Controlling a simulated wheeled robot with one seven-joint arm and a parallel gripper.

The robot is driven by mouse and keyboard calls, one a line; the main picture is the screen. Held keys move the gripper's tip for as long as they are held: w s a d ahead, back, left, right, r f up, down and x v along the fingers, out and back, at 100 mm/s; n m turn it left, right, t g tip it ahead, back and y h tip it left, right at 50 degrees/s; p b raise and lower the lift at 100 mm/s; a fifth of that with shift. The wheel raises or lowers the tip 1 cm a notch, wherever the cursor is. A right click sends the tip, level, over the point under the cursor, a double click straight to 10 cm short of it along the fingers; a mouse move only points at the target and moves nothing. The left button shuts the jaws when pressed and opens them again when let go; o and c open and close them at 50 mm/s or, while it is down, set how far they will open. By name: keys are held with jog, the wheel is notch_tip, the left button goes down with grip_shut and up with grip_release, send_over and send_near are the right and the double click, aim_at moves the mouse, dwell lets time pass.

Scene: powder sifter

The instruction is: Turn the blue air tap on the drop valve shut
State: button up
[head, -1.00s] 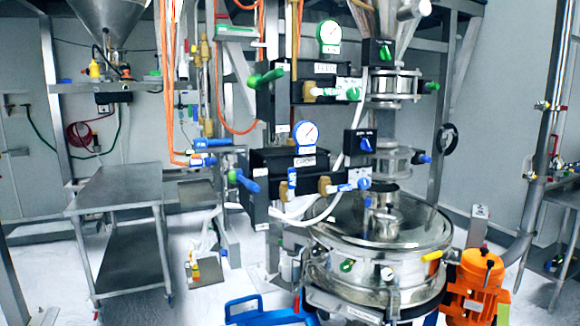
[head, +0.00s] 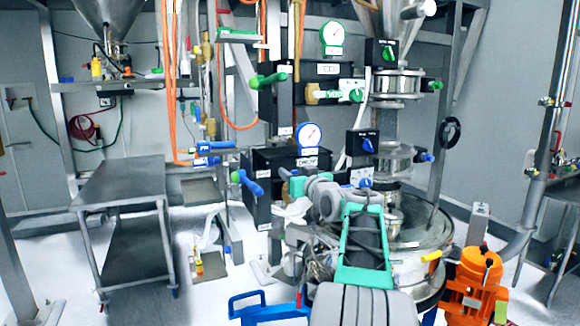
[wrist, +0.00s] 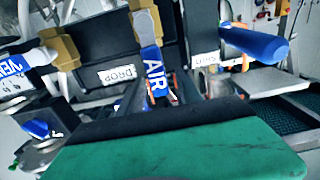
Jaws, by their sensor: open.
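The blue air tap lever (wrist: 155,70), lettered AIR, hangs down from a brass fitting in the wrist view. It is beside a DROP label (wrist: 117,75) on a dark box. My gripper (wrist: 172,94) is open at the lever's lower end, with the lever's end seeming to lie between the fingers; I cannot tell whether they touch it. In the head view my gripper (head: 300,187) is at the front of the drop valve box (head: 262,160) and hides most of the air tap.
A blue tap lettered VENT (wrist: 14,78) is at the wrist view's left. A blue handle (wrist: 255,43) sticks out at the right by a SHUT label. Beneath my arm in the head view is the round steel sifter (head: 425,235). A steel table (head: 120,185) stands left.

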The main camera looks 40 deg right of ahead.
jog(key=shift+x, duration=1.2)
grip_shut()
dwell(0.5)
